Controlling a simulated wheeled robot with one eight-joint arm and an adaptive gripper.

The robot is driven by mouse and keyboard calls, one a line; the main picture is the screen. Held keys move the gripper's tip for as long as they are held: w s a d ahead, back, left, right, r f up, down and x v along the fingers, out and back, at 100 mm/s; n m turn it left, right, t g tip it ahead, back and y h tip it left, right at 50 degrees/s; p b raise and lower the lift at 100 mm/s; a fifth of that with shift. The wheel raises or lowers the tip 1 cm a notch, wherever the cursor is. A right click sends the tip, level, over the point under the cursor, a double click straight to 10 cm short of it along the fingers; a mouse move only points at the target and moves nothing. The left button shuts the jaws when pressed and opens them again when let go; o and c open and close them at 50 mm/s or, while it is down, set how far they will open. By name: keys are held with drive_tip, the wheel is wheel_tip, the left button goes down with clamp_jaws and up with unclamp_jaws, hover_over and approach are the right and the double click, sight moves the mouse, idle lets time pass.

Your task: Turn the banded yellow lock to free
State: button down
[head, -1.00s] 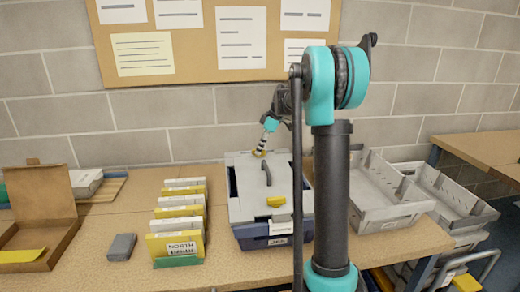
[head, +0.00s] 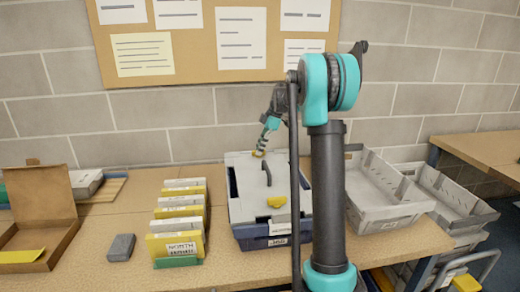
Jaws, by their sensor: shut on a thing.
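A grey-lidded case (head: 247,207) with a dark blue body stands on the bench. It has a dark handle on its lid. A small yellow lock (head: 257,154) sits at the lid's back edge; its bands are too small to make out. My gripper (head: 259,149) comes down from above and is shut on this back lock, hiding much of it. A second yellow lock (head: 276,202) sits at the front of the lid, apart from my gripper. A white label (head: 279,228) is below it.
Yellow and white card files (head: 178,222) and a dark grey block (head: 121,247) are left of the case. An open brown box (head: 45,205) is at far left. Grey trays (head: 385,212) stand at right. A wall with a pinboard is behind.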

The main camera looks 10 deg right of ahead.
drive_tip(key=c, duration=1.5)
unclamp_jaws()
drive_tip(key=shift+c, duration=0.2)
drive_tip(key=v, duration=1.2)
